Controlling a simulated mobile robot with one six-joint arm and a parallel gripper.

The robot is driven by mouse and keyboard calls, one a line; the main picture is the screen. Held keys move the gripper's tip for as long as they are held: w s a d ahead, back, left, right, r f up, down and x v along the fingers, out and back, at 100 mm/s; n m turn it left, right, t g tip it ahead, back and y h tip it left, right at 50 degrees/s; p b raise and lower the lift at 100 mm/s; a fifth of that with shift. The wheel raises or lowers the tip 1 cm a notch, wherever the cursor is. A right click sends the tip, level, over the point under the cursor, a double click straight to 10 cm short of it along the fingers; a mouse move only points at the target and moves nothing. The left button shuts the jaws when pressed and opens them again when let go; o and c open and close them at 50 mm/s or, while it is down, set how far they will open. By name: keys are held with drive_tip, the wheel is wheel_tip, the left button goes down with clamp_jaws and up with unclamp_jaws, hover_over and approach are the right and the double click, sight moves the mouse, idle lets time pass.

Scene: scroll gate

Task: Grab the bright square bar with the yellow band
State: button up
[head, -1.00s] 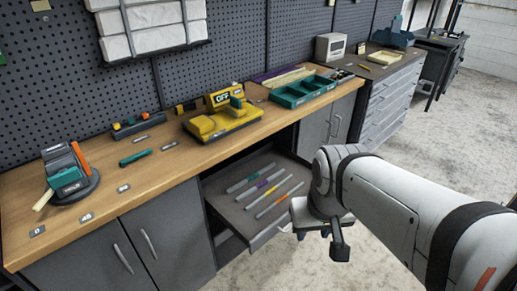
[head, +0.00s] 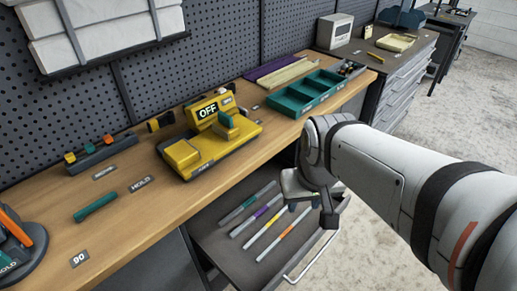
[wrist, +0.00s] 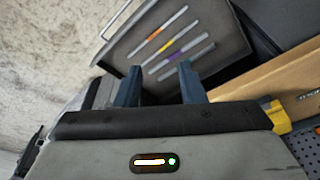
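The bar with the yellow band (head: 262,231) lies in the open drawer (head: 213,238), between a purple-banded bar (head: 255,216) and an orange-banded bar (head: 281,236). A teal-banded bar (head: 243,206) lies on the far side. In the wrist view the yellow band (wrist: 167,46) shows ahead of my fingers, second from the upper left. My gripper (wrist: 160,85) is open and empty, its two blue fingers apart, short of the bars in the picture. In the head view my gripper (head: 328,213) is by the drawer's right side.
The wooden bench top (head: 140,220) overhangs the drawer on the left. A yellow machine marked OFF (head: 207,140) and a teal tray (head: 306,93) stand on it. The drawer's front handle (head: 312,258) is at the lower right, with open floor beyond.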

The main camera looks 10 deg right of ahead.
drive_tip(key=shift+s+a, duration=0.1)
drive_tip(key=shift+a, duration=0.05)
drive_tip(key=m+g+b, duration=0.3)
drive_tip(key=m+b, duration=0.7)
drive_tip(key=b, duration=0.9)
hover_over(272, 220)
wheel_tip(272, 220, down, 33)
drive_tip(key=shift+r, duration=0.2)
wheel_tip(272, 220, down, 6)
drive_tip(key=shift+s+r+b, duration=0.1)
drive_tip(key=shift+r+b, duration=0.1)
drive_tip(key=shift+b, duration=0.7)
drive_tip(key=shift+r, duration=0.1)
drive_tip(key=shift+c, duration=0.6)
clamp_jaws()
